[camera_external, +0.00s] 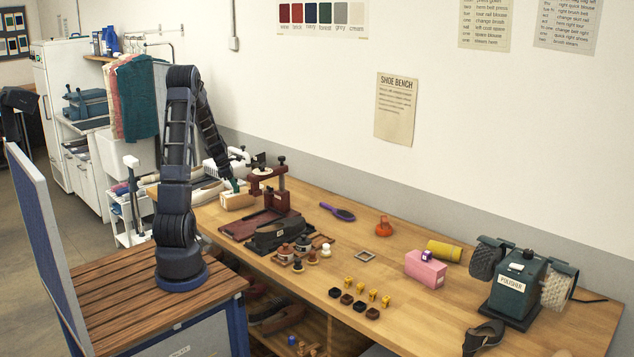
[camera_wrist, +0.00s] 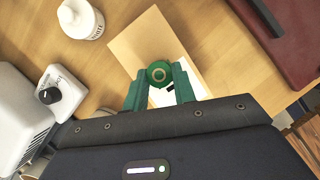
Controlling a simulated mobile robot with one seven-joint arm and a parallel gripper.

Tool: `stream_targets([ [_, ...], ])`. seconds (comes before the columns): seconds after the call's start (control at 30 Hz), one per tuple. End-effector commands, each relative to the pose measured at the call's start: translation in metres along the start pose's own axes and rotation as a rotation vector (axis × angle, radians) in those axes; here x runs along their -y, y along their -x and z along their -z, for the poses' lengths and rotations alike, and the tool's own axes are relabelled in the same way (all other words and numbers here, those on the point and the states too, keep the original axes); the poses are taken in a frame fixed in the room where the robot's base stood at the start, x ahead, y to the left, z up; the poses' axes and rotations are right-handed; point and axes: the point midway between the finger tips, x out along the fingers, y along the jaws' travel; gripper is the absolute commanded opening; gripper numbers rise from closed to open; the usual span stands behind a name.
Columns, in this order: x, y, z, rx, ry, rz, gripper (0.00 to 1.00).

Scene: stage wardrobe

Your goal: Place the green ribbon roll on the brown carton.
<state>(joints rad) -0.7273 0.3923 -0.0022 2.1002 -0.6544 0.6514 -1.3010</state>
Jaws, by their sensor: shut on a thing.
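My gripper (camera_wrist: 160,80) has green fingers and is shut on the green ribbon roll (camera_wrist: 158,72), a small round roll with a pale ring at its centre. The brown carton (camera_wrist: 143,38), a light tan box, lies directly beyond the roll in the wrist view. In the external view my gripper (camera_external: 235,186) points down over the carton (camera_external: 238,201) near the bench's far left end. The roll is too small to tell from the green fingers there. I cannot tell whether the roll touches the carton's top.
A dark red press (camera_external: 268,190) stands just right of the carton. A white bottle (camera_wrist: 80,18) and a white device with a black knob (camera_wrist: 62,92) are close on the other side. A purple brush (camera_external: 338,212) and a pink box (camera_external: 425,268) lie farther along the bench.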

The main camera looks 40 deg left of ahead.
Motion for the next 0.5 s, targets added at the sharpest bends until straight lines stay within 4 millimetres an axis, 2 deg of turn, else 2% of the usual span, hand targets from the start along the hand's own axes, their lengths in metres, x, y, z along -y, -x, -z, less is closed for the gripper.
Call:
stream_targets([
  [0.3, 0.0002, -0.0023, 0.0004, 0.0, -0.001, 0.001, 0.05],
  [0.33, 0.0001, -0.0025, 0.0005, 0.0, -0.001, 0.001, 0.28],
  [0.43, 0.0001, -0.0022, 0.0004, 0.0, -0.001, 0.0, 0.48],
  [0.5, 0.0001, -0.0021, 0.0004, 0.0, -0.001, 0.0, 0.48],
])
